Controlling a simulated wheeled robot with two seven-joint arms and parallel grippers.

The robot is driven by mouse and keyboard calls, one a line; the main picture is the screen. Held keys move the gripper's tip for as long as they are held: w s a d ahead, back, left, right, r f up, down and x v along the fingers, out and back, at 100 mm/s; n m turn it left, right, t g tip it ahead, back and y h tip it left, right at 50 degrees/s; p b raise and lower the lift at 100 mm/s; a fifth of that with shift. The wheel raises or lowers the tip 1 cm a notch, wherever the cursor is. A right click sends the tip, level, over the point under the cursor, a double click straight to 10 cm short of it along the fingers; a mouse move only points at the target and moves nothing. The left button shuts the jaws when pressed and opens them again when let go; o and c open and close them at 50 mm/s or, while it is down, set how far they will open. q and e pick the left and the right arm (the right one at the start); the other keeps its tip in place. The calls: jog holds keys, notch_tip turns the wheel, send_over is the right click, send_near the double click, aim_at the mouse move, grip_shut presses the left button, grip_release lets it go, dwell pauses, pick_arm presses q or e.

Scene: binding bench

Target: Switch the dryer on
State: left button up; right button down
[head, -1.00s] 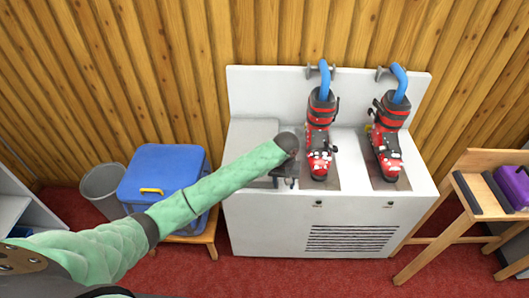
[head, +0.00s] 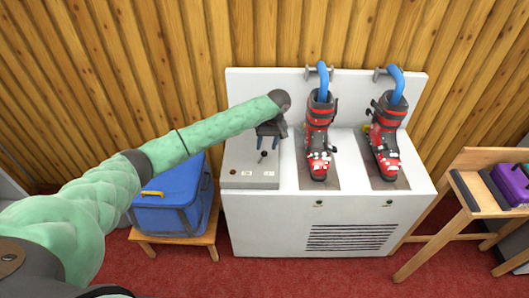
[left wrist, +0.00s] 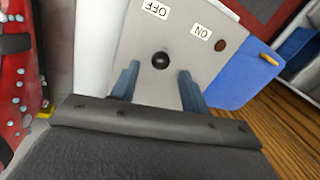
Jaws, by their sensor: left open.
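The dryer (head: 260,215) is a white cabinet against the wood wall, with a control panel (head: 240,180) on its top left. A dark-knobbed switch lever (head: 263,154) stands on the panel; the knob (left wrist: 161,60) also shows in the left wrist view. An ON label (left wrist: 202,31) and an OFF label (left wrist: 156,9) are beyond it, with a dark brown round spot (left wrist: 220,45) beside ON. I cannot tell which way the lever leans. My left gripper (head: 271,138) is open just behind the lever, its fingers (left wrist: 158,80) pointing toward the knob. My right gripper is out of view.
Two red-and-black ski boots (head: 318,135) (head: 385,140) stand on the dryer under blue pipes, right of my gripper. A blue box (head: 175,205) sits on a wooden stool at left. A wooden bench (head: 475,200) is at right.

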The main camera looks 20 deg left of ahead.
aim_at(265, 151)
pick_arm(q)
jog(key=shift+s+a+f+p, duration=0.15)
jog(key=shift+f+p, duration=0.1)
jog(key=shift+f, duration=0.6)
jog(key=shift+a+f+p, duration=0.2)
jog(key=shift+f, duration=0.7)
jog(key=shift+s+a+f+p, duration=0.15)
jog(key=shift+f+p, duration=0.1)
jog(key=shift+f, duration=0.6)
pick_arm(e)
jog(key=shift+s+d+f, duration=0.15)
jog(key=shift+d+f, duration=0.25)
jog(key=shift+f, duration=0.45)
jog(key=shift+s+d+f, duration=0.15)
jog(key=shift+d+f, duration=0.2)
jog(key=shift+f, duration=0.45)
pick_arm(q)
jog(key=shift+c, duration=0.3)
grip_shut()
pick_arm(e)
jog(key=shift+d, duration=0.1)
